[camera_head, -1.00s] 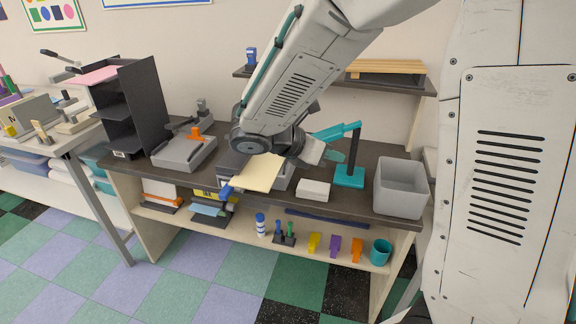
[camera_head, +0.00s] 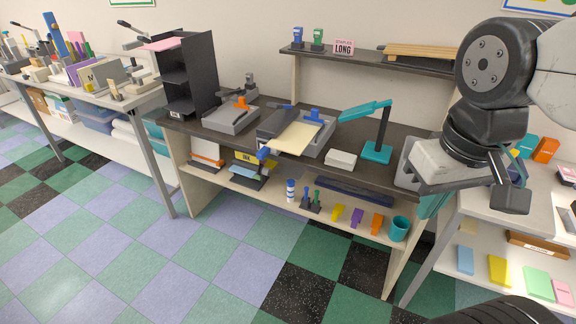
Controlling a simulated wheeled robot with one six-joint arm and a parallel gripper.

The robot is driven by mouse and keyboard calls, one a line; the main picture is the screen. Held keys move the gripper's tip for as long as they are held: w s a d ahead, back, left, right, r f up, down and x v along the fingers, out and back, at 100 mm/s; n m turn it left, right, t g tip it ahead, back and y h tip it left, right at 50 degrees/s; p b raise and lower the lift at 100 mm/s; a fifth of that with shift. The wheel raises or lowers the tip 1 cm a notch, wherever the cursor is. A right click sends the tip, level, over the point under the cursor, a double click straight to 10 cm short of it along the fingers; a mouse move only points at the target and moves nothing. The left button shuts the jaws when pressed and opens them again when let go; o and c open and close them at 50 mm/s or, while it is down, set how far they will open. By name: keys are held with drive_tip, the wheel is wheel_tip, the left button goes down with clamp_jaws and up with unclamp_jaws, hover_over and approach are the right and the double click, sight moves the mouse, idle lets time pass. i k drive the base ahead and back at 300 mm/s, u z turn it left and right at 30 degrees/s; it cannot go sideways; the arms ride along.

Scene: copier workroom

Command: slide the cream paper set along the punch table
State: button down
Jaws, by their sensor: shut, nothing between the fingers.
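Another grey punch (camera_head: 230,119) and a black sorter (camera_head: 190,80) stand to the left. A white block (camera_head: 341,160), a teal lamp (camera_head: 377,152) and a grey bin (camera_head: 404,176) stand to the right of the paper. A shelf (camera_head: 372,60) runs behind.

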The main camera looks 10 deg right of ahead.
sight(297, 136)
drive_tip(key=z, duration=0.45)
drive_tip(key=i, duration=1.2)
drive_tip(key=u, duration=0.45)
